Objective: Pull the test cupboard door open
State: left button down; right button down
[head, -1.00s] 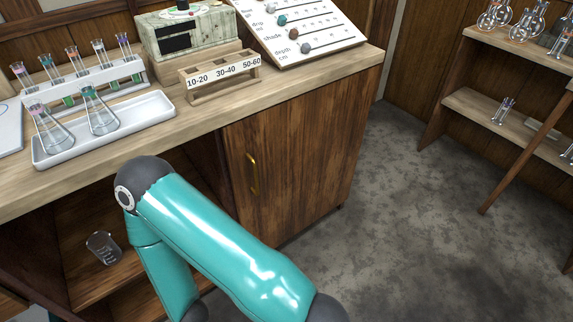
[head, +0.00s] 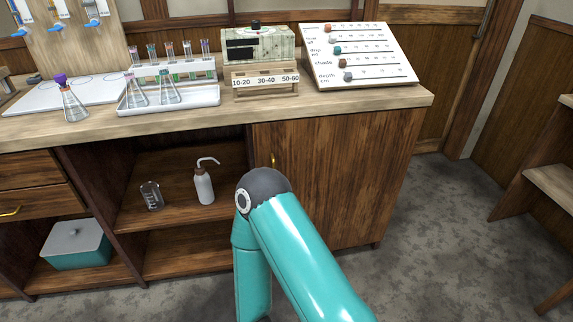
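The cupboard door (head: 335,185) is a dark wooden panel at the right end of the bench, and it looks shut. Its brass handle (head: 273,160) is upright near the door's left edge; its lower part is hidden behind my teal arm. That arm comes up from the bottom of the head view, and its elbow stands in front of the door's left edge. Neither gripper shows in the head view, so their states are hidden.
Left of the door are open shelves with a glass beaker (head: 151,196) and a white wash bottle (head: 203,184). A teal box (head: 76,246) sits lower left. The benchtop (head: 330,105) carries glassware and a sloped board (head: 362,56). The floor (head: 450,230) at right is clear.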

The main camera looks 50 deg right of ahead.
aim_at(347, 172)
jog(key=z, duration=0.35)
jog(key=i, duration=1.1)
jog(key=z, duration=0.95)
jog(key=i, duration=0.35)
jog(key=z, duration=0.1)
jog(key=k, duration=0.95)
jog(key=z, duration=0.15)
jog(key=i, duration=0.95)
jog(key=u, duration=0.05)
